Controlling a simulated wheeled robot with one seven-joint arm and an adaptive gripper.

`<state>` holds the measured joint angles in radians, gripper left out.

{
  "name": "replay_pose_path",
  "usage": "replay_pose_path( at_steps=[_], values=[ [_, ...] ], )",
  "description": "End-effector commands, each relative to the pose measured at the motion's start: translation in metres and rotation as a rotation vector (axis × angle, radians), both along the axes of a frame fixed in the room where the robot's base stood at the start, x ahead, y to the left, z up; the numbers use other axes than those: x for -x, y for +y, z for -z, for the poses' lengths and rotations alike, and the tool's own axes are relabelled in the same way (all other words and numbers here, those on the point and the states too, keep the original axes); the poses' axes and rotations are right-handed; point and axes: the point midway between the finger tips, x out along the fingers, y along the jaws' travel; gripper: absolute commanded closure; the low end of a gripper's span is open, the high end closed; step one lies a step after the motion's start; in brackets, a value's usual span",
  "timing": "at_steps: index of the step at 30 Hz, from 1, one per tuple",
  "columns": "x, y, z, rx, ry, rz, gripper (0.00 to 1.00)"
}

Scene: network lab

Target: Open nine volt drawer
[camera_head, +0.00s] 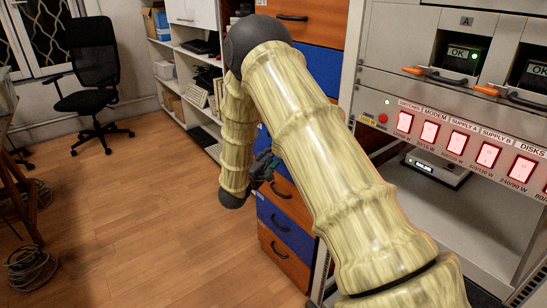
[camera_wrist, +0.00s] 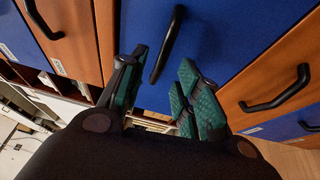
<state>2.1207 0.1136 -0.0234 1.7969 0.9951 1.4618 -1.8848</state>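A drawer cabinet (camera_head: 278,262) with alternating orange-brown and blue fronts stands beyond my arm in the head view. My gripper (camera_wrist: 163,72) is open in the wrist view, its teal-padded fingers apart. A blue drawer front (camera_wrist: 232,28) lies before it, with a black bar handle (camera_wrist: 167,42). The lower end of this handle reaches between the two fingertips in the picture; I cannot tell whether they touch it. The drawer looks closed. In the head view my gripper (camera_head: 264,166) is small and partly hidden by my arm. The drawer labels are too small to read, so I cannot tell which is nine volt.
An orange-brown drawer with a black handle (camera_wrist: 275,92) lies right of my gripper in the wrist view. In the head view a rack of red switches (camera_head: 458,143) stands close on the right. A black office chair (camera_head: 95,75) is at left. The wooden floor (camera_head: 150,220) is open between.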

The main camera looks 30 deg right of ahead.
Motion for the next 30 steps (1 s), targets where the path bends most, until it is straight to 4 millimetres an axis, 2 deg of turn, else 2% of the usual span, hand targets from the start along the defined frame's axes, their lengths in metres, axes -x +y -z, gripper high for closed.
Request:
replay_pose_path(
  at_steps=[6,17,18,23,30],
  values=[
    [-0.009,-0.018,0.000,-0.001,0.000,0.000,0.67],
    [-0.011,-0.022,-0.001,-0.001,0.000,-0.001,0.67],
    [-0.011,-0.022,-0.001,-0.001,0.000,-0.001,0.69],
    [-0.011,-0.022,-0.001,-0.001,0.000,-0.001,0.98],
    [-0.011,-0.022,0.000,0.000,0.001,-0.001,1.00]
  ],
)
